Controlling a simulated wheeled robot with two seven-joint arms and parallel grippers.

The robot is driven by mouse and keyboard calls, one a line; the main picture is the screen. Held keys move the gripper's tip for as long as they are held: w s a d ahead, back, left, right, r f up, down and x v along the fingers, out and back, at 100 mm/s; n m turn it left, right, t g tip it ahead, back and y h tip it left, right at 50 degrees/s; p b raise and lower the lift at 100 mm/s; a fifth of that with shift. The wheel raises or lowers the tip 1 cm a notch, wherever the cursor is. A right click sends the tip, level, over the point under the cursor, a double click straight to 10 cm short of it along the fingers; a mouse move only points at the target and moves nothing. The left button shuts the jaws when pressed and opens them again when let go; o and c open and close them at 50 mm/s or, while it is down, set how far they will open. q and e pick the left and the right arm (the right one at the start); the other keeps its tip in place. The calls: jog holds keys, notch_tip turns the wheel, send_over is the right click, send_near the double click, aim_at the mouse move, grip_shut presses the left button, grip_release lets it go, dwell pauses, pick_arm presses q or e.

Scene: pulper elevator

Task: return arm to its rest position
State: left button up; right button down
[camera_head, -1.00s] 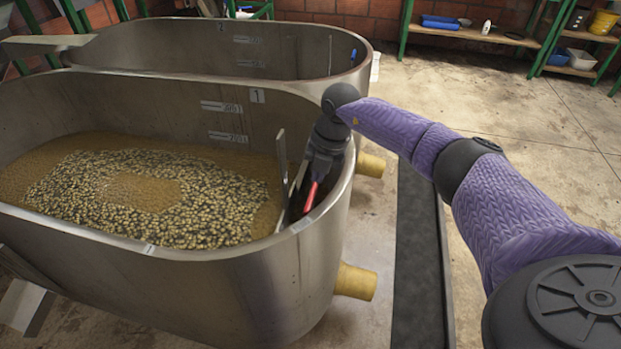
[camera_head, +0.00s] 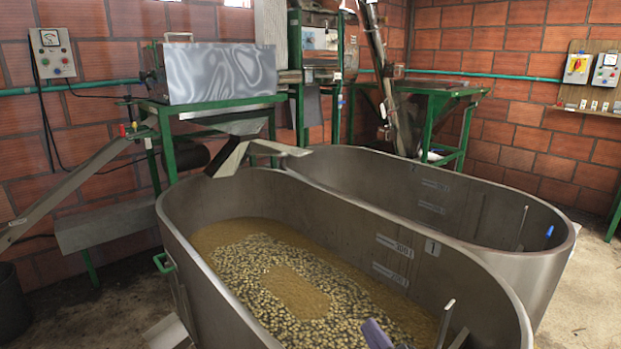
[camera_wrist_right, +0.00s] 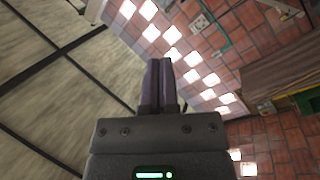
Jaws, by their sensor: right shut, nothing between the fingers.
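My right gripper (camera_wrist_right: 160,82) is shut and empty in the right wrist view, its two dark purple fingers side by side. Beyond the fingers are the roof and the brick wall. In the head view only a small purple tip (camera_head: 376,334) of my right gripper shows at the bottom edge, in front of the near tank's (camera_head: 330,215) contents. The rest of my right arm is out of that view. My left gripper is in neither view.
The near steel tank holds pale beans in brownish liquid (camera_head: 298,292). A second steel tank (camera_head: 500,190) stands behind it. A grey chute (camera_head: 250,152) hangs over the near tank's far end. A green-framed machine (camera_head: 222,75) stands behind. Open floor (camera_head: 590,285) lies to the right.

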jog(key=s+d+f+m+g+h, duration=0.6)
jog(key=s+f+m+g+h, duration=0.2)
jog(key=s+f+m, duration=0.3)
jog(key=s+a+f+g+y, duration=0.1)
jog(key=s+f+g, duration=0.1)
jog(key=s+g, duration=0.35)
jog(key=s+f+g+y, duration=0.1)
jog(key=s+f+g, duration=0.15)
jog(key=s, duration=0.65)
jog(key=s+d+f+g+p, duration=0.1)
jog(key=s+f, duration=0.2)
jog(key=f, duration=0.6)
jog(key=s+f+p, duration=0.1)
jog(key=s+f, duration=0.1)
jog(key=f, duration=0.6)
jog(key=s+d+f, duration=0.2)
jog(key=s+f, duration=0.2)
jog(key=s, duration=0.3)
jog(key=s+d+f+g+h, duration=0.1)
jog(key=s+d+f, duration=0.2)
jog(key=s, duration=0.5)
jog(key=shift+d+f+n+g+p, duration=0.15)
jog(key=shift+f+n+g+p, duration=0.15)
jog(key=shift+f, duration=0.3)
